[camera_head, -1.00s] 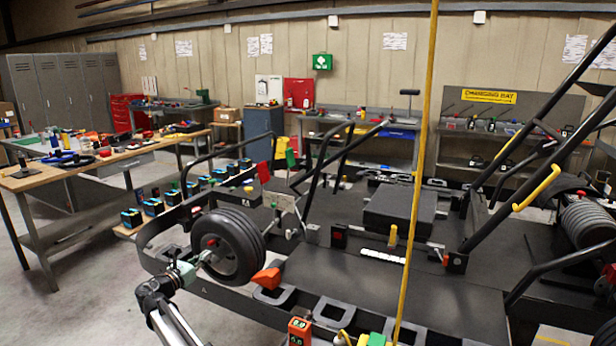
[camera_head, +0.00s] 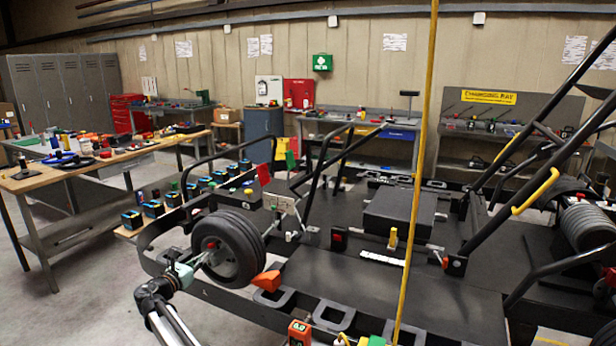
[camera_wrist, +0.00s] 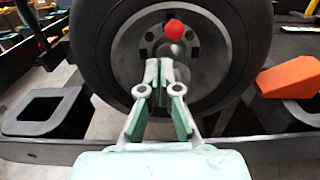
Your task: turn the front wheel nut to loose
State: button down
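The front wheel (camera_head: 228,248) is a black tyre with a grey hub, mounted at the kart's left front corner. It fills the upper part of the wrist view (camera_wrist: 90,50). My gripper (camera_head: 204,257) reaches the hub from the front left. In the wrist view its two fingers (camera_wrist: 166,68) stand close together at the middle of the hub, with a narrow gap.
An orange wedge (camera_head: 267,281) sits beside the wheel on the right. The black kart frame (camera_wrist: 240,150) runs below the wheel. A yellow pole (camera_head: 416,190) stands upright farther right. A workbench (camera_head: 60,180) with tools is at the left, with bare floor in front of it.

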jog(key=p+v, duration=0.1)
jog(key=v, duration=0.5)
jog(key=shift+r, duration=0.3)
jog(key=shift+a, duration=0.1)
jog(key=w+d, duration=0.4)
jog(key=shift+w+d+p, duration=0.25)
jog(key=shift+w+p, duration=0.1)
jog(key=shift+p, duration=0.05)
dwell(0.9)
jog(key=shift+f, duration=0.4)
dwell(0.5)
jog(key=shift+w+a+p, duration=0.1)
jog(key=shift+a+p, duration=0.35)
jog(key=shift+p, duration=0.2)
dwell(0.7)
